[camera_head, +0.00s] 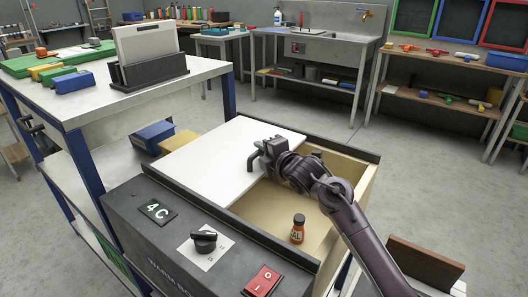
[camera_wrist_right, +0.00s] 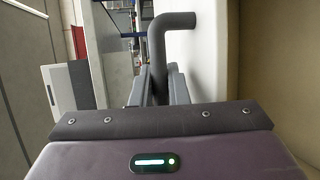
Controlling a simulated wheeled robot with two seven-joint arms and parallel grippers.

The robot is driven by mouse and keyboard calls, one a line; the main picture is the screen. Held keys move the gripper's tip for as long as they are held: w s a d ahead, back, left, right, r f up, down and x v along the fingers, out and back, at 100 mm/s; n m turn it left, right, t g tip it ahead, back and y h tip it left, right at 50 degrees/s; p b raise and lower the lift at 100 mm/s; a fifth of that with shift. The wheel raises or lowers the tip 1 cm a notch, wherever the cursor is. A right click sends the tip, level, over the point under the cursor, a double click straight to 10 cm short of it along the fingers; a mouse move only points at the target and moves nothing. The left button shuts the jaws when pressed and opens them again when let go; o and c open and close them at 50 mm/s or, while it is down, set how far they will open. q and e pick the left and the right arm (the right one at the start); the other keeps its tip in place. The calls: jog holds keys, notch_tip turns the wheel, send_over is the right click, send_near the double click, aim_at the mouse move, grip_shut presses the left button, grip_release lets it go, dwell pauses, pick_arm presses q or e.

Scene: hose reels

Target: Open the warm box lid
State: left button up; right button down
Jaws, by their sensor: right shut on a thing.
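The warm box (camera_head: 150,232) stands in the lower middle of the head view, with a dark front panel. Its white lid (camera_head: 205,168) lies flat over the left part of the top; the right part is uncovered and shows the tan inside. My right gripper (camera_head: 259,160) is shut on the lid's grey bar handle, which shows as a bent dark bar (camera_wrist_right: 168,28) between the fingers in the right wrist view. A small orange-brown bottle with a dark cap (camera_head: 298,230) stands inside the uncovered part. My left gripper is not in view.
A white-topped table (camera_head: 100,98) with a rack stands at the left. A sink bench (camera_head: 325,45) and shelves stand behind, with open floor between.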

jog(key=c, duration=1.7)
grip_release()
